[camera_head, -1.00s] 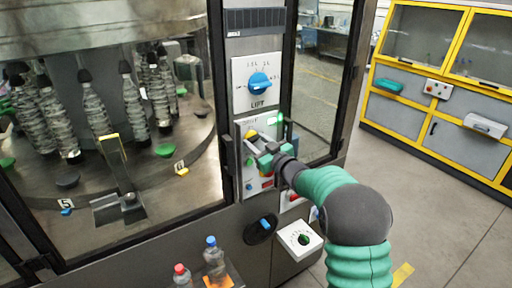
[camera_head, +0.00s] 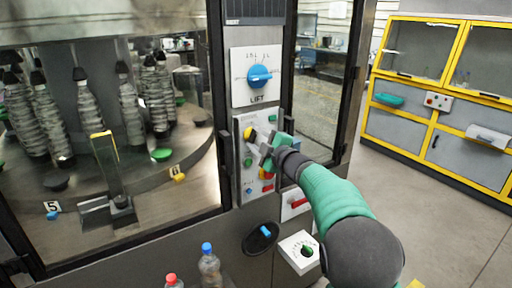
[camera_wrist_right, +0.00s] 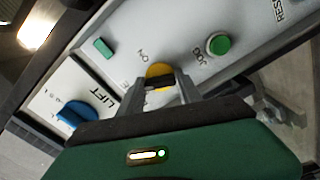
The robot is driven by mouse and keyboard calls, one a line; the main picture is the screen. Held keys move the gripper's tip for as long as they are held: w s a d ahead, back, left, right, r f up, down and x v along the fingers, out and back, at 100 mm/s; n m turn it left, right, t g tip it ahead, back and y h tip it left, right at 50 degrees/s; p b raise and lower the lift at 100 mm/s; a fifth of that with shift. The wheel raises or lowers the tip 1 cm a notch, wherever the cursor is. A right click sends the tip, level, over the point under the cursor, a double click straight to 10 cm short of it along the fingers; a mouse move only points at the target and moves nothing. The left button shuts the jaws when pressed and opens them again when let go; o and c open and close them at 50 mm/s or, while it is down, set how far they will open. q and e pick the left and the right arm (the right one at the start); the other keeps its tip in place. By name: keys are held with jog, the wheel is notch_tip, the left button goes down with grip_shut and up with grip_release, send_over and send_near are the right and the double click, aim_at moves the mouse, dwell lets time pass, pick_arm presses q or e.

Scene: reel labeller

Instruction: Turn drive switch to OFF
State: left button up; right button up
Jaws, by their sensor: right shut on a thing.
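The yellow round switch (camera_head: 250,133) sits at the upper left of the grey control panel (camera_head: 244,197). In the right wrist view the same yellow switch (camera_wrist_right: 158,70) shows behind a dark handle between my fingers. My right gripper (camera_head: 264,150) is at the panel, and in the wrist view its fingers (camera_wrist_right: 160,85) are shut on the switch's handle. The fingers hide part of the switch, and I cannot read its setting. My left gripper is not in view.
Above the panel is a blue LIFT dial (camera_head: 258,76). A green button (camera_wrist_right: 218,44) sits near the yellow switch. Bottles (camera_head: 209,266) stand at lower left.

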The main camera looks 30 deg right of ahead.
jog(key=n+b, duration=0.1)
jog(key=n, duration=0.1)
jog(key=n+b, duration=0.2)
jog(key=shift+f+n, duration=0.35)
jog(key=shift+n, duration=0.05)
dwell(0.4)
jog(key=o, duration=1.2)
jog(key=shift+o, duration=0.8)
jog(key=shift+r, duration=0.15)
jog(key=s+b, duration=0.2)
jog(key=s, duration=1.4)
jog(key=shift+s, duration=0.3)
